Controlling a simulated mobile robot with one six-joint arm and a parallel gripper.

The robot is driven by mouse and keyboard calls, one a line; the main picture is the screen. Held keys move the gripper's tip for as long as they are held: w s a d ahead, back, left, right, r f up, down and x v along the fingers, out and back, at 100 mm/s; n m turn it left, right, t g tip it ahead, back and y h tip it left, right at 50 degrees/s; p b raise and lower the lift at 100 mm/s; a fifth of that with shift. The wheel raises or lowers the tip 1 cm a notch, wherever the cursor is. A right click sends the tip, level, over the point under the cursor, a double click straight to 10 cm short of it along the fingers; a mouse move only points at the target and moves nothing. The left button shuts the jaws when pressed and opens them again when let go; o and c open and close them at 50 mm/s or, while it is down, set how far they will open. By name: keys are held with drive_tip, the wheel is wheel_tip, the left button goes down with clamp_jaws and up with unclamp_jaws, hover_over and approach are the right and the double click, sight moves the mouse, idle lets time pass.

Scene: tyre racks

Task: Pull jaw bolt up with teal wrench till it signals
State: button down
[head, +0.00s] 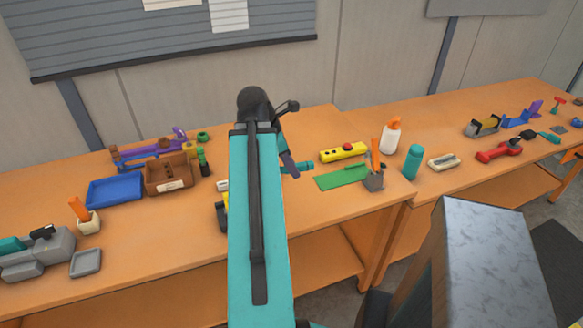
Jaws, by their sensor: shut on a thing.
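My gripper (289,166) is at the end of my arm, low over the bench and largely hidden by my teal forearm. It is shut on a teal tool, seemingly the teal wrench (304,166), which sticks out to the right. The wrench's head is hidden, so I cannot tell whether it touches a bolt. A dark and yellow object (222,214) shows in part at the forearm's left edge. The jaw bolt cannot be made out, and no signal can be seen.
Left on the bench (150,240) are a blue tray (114,191), a brown box (168,174) and a purple clamp-like tool (150,146).

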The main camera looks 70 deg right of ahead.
drive_tip(key=shift+f, duration=0.2)
drive_tip(key=shift+f+b, duration=0.45)
drive_tip(key=shift+f, duration=0.65)
drive_tip(key=shift+f+b, duration=1.1)
drive_tip(key=shift+b, duration=0.05)
drive_tip(key=shift+f+b, duration=1.35)
drive_tip(key=shift+a, duration=0.1)
idle(0.3)
drive_tip(key=shift+s+a+f+m+y+b, duration=0.1)
drive_tip(key=shift+s+a+m+y+b, duration=0.15)
drive_tip(key=shift+a+m+b, duration=0.25)
drive_tip(key=shift+s+a+f+m+y+b, duration=0.1)
drive_tip(key=shift+s+a+m+y+b, duration=0.3)
drive_tip(key=shift+m, duration=0.3)
drive_tip(key=shift+s+a+r+m+g+y+b, duration=0.1)
drive_tip(key=shift+a+m+g+y+b, duration=0.15)
drive_tip(key=shift+a+m, duration=0.45)
drive_tip(key=shift+s+a+m+g+y+b, duration=0.1)
drive_tip(key=shift+a+m+g+b, duration=0.1)
drive_tip(key=shift+a+m, duration=0.5)
